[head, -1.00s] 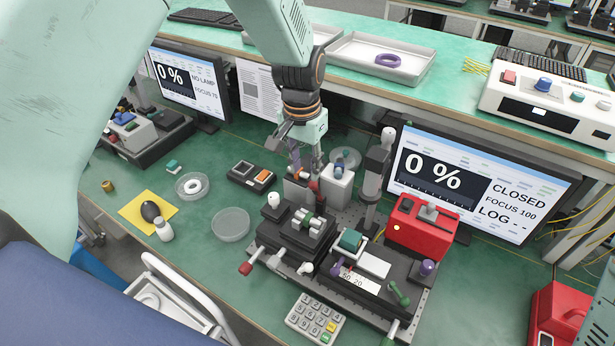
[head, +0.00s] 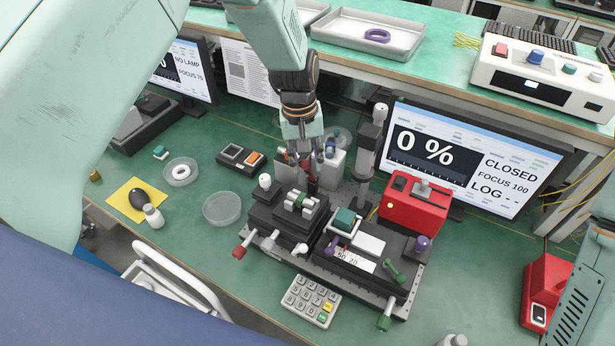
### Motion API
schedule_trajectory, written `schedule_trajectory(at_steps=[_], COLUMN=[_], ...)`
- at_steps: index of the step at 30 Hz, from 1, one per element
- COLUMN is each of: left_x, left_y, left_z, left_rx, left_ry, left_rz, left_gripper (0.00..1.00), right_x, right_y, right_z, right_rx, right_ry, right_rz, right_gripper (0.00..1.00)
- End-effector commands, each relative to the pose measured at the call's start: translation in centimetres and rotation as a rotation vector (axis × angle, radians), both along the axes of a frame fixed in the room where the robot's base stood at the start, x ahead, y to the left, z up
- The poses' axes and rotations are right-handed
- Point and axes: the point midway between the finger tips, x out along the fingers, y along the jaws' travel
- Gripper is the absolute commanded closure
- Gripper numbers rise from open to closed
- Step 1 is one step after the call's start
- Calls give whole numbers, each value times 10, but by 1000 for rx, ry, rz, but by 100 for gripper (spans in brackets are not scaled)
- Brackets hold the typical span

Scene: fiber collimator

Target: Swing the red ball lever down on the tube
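My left gripper (head: 306,157) points down over the back of the black optical bench (head: 353,269). Its fingers look parted, straddling the area of small pale blocks. A dark red piece (head: 308,172), which looks like the lever, shows just below the fingertips. Its ball cannot be made out clearly, and I cannot tell whether the fingers touch it. The tube (head: 300,200), pale with green bands, lies on the black stage in front of the gripper. My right gripper is out of view; only part of my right arm shows at lower right.
A red box (head: 415,204) and a grey post (head: 367,160) stand right of the gripper. A red-tipped knob (head: 238,253) sticks out at the stage's left. A glass dish (head: 222,209) and keypad (head: 311,300) lie nearby.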

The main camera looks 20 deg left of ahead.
Motion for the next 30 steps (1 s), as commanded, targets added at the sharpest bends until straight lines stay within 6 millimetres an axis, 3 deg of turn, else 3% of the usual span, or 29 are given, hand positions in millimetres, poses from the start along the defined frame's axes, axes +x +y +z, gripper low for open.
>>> schedule_trajectory(at_steps=[1, 12, 27, 30], left_x=[0, 1, 1, 1], left_y=[0, -2, -3, -2], left_z=[-13, -45, -50, -50], left_rx=[1, 1, 1, 1], left_ry=[1, 1, 1, 1], left_rz=[0, 0, 0, 0], left_gripper=[66, 66, 66, 75], right_x=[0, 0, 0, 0], right_y=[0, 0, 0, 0], right_z=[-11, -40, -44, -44], right_rx=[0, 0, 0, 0], right_ry=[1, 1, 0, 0], right_rz=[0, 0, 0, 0], right_gripper=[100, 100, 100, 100])
